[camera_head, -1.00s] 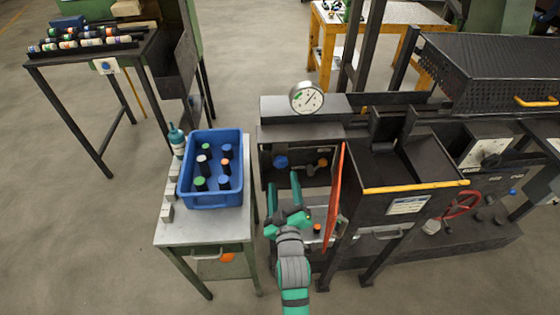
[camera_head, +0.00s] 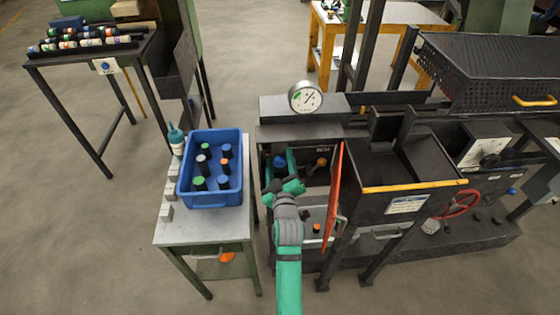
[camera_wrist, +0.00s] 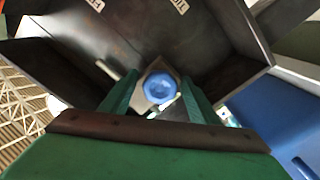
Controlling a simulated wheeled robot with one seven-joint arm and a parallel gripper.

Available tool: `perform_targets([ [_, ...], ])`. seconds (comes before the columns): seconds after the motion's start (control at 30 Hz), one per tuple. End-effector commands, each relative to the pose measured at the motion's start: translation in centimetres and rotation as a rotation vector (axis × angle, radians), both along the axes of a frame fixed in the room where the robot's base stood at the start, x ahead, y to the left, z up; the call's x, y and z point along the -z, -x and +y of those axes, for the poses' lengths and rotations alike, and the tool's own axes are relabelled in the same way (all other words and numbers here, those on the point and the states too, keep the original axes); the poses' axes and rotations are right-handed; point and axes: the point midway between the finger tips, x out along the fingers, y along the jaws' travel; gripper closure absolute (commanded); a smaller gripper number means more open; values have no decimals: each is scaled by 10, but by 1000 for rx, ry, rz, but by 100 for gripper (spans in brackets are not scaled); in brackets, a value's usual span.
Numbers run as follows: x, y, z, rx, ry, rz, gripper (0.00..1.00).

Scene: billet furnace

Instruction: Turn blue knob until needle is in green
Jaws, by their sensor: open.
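The blue knob (camera_head: 279,161) sits inside the dark open cabinet of the furnace, on its left side. In the wrist view the blue knob (camera_wrist: 160,87) shows between the two fingertips. My gripper (camera_head: 279,158) reaches into the cabinet with its green fingers open, one on each side of the knob. In the wrist view my gripper (camera_wrist: 158,92) is spread; I cannot tell whether the fingers touch the knob. The round gauge (camera_head: 306,97) stands on top of the cabinet. It has a white face with a green patch at its left; the needle points up and right, outside the green.
An orange knob (camera_head: 321,162) is to the right of the blue one. A red-orange door (camera_head: 335,200) stands open at the cabinet's right. A blue bin (camera_head: 212,202) with several capped bottles is on the side table (camera_head: 180,232) at left.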

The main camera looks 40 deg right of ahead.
Motion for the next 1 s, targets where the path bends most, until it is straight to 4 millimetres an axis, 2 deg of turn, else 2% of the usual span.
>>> perform_targets([
  [0.13, 0, 0, 0, 0, 0, 0, 45],
  [0.17, 0, 0, 0, 0, 0, 0, 49],
  [0.3, 0, 1, 0, 1, 0, -1, 83],
  [0.33, 0, 1, -1, 1, 0, 0, 86],
  [0.67, 0, 1, -1, 3, -30, -18, 86],
  [1.0, 0, 1, -1, 2, -216, -131, 86],
])
